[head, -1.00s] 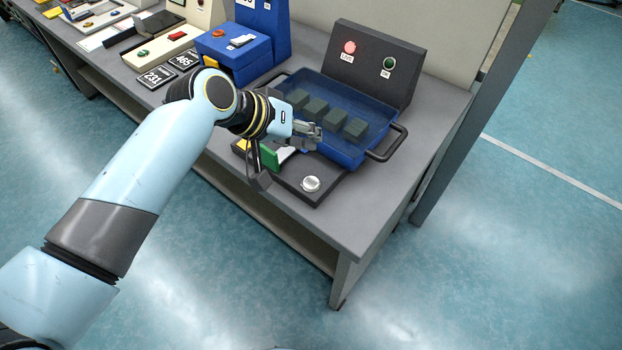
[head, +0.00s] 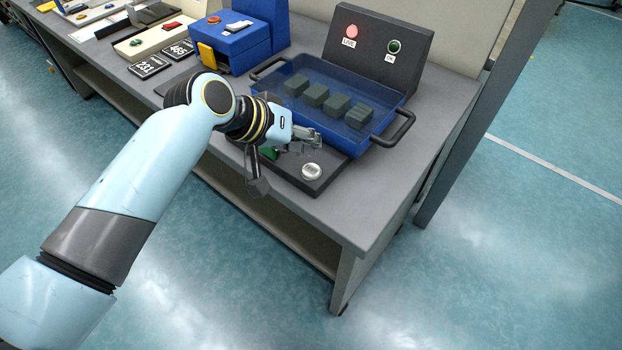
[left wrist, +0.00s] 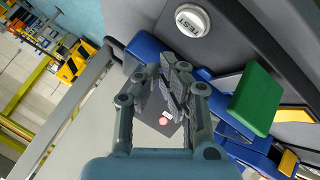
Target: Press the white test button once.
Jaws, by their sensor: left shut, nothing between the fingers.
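The white test button (head: 311,171) is a round white cap in a light ring, on a dark panel (head: 312,188) at the bench's front edge. In the left wrist view the button (left wrist: 192,20) shows at the top with the word TEST on it. My left gripper (head: 316,139) is shut and empty. It is in the air, just behind the button in the head view and apart from it. In the left wrist view its fingertips (left wrist: 178,68) are close together below the button. My right gripper is not in view.
A blue tray (head: 352,150) with several dark blocks stands behind the panel. A green switch (left wrist: 257,98) is beside the button. Other control boxes stand along the left.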

